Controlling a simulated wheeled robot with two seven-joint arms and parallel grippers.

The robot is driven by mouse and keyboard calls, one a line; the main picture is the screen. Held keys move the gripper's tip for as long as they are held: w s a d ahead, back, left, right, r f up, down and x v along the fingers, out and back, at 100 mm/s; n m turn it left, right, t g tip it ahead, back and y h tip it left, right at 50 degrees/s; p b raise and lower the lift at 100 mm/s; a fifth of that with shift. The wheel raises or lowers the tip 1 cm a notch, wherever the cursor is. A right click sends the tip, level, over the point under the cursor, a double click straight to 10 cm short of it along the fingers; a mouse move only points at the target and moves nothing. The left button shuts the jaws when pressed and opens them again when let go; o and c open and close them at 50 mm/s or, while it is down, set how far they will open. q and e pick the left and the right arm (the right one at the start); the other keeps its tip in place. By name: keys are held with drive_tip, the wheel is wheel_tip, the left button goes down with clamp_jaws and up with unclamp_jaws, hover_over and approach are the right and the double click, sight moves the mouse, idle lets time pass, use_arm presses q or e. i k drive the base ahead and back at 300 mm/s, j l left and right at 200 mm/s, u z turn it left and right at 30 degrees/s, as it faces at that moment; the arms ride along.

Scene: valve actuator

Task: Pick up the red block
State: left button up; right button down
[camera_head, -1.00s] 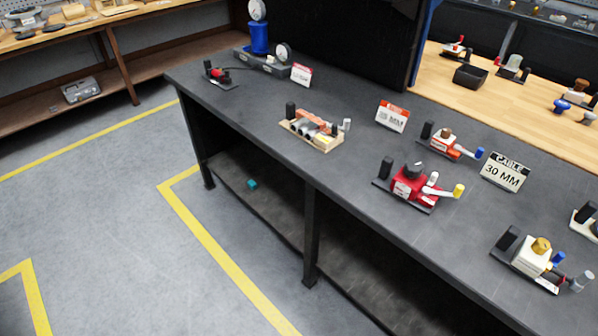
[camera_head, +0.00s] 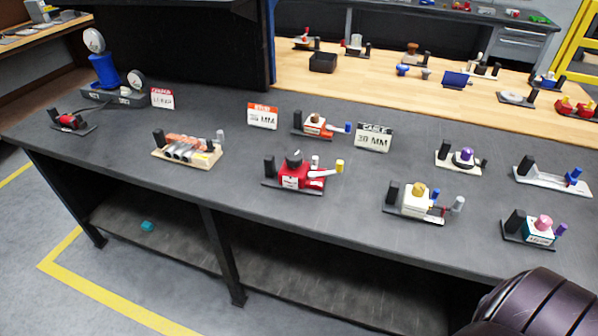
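A red block-shaped valve unit (camera_head: 293,174) stands on a dark plate near the front middle of the dark table (camera_head: 330,225). It has a black knob, a white lever and a yellow-tipped post. A smaller red piece (camera_head: 71,121) sits on a black base at the table's left end. I cannot tell which of these is the red block, and no plain loose red block shows. Neither of my grippers is in view.
Several valve units stand along the table, including a white one with a gold knob (camera_head: 417,200) and one with a pink knob (camera_head: 533,229). Signs (camera_head: 373,138) stand behind. A dark rounded part of mine fills the lower right.

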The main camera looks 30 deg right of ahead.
sight(295, 171)
drive_tip(key=z, duration=1.25)
